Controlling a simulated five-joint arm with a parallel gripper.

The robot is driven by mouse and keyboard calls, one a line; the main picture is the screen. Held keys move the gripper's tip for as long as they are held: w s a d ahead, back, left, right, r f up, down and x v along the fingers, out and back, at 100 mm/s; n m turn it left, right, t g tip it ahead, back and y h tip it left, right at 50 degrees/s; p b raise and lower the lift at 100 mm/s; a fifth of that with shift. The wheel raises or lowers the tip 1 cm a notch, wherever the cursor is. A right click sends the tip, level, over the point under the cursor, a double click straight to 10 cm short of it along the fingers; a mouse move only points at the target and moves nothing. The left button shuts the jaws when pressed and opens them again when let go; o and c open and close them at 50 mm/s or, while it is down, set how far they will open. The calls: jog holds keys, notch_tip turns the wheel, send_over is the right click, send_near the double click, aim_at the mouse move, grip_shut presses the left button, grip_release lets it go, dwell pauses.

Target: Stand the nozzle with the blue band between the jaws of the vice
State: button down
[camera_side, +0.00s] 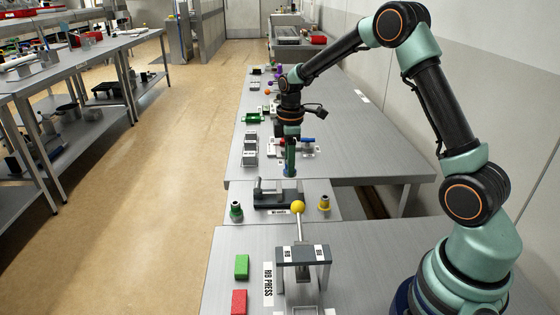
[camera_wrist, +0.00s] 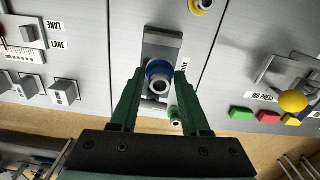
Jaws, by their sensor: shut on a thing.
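The nozzle with the blue band (camera_wrist: 158,71) is held between the fingertips of my gripper (camera_wrist: 160,74), its open end towards the wrist camera. In the side view my gripper (camera_side: 290,160) points down, and the blue band (camera_side: 290,173) shows at its fingertips. The dark grey vice (camera_side: 272,199) stands just below, apart from the nozzle. In the wrist view the vice (camera_wrist: 163,40) lies behind the nozzle, which with my fingers hides part of it, including much of the jaw gap. The nozzle looks roughly upright.
A green-banded nozzle (camera_side: 236,211) stands left of the vice and a yellow-banded nozzle (camera_side: 324,203) right of it. A press with a yellow-knobbed lever (camera_side: 298,207) rises in front. Green (camera_side: 241,267) and red (camera_side: 239,301) blocks lie nearer the camera.

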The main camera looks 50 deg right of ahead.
jog(key=shift+f, duration=3.5)
jog(key=shift+c, duration=1.5)
grip_release()
notch_tip(320, 180, up, 12)
jog(key=shift+f, duration=0.1)
jog(key=shift+r, duration=0.25)
